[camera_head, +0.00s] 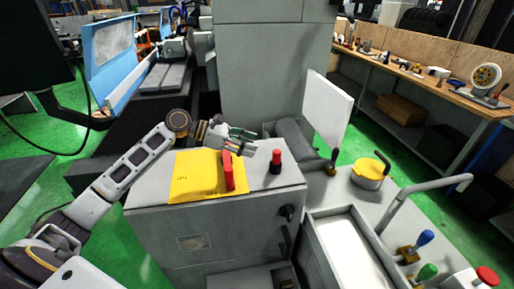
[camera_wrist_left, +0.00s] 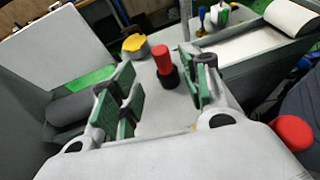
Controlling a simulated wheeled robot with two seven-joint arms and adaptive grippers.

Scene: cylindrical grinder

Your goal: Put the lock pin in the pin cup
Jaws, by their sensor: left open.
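A red-topped pin with a black lower part (camera_head: 275,161) stands upright on the grey cabinet top (camera_head: 262,183). In the left wrist view it (camera_wrist_left: 164,60) shows beyond and between my fingers, apart from them. Another red upright piece (camera_head: 228,172) stands at the yellow sheet; a red rounded top (camera_wrist_left: 295,132) shows at the right of the wrist view. I cannot tell for sure which is the lock pin, nor which thing is the pin cup. My left gripper (camera_head: 246,141) is open and empty above the cabinet's back edge, left of the black-based pin. My right gripper is out of view.
The yellow sheet (camera_head: 190,182) covers the cabinet's left top. A yellow-lidded round pot (camera_head: 370,171), a tray (camera_head: 350,253) and blue and green knobs (camera_head: 425,238) are at right. A white panel (camera_head: 327,108) and a grey cylinder (camera_head: 296,143) stand behind the cabinet.

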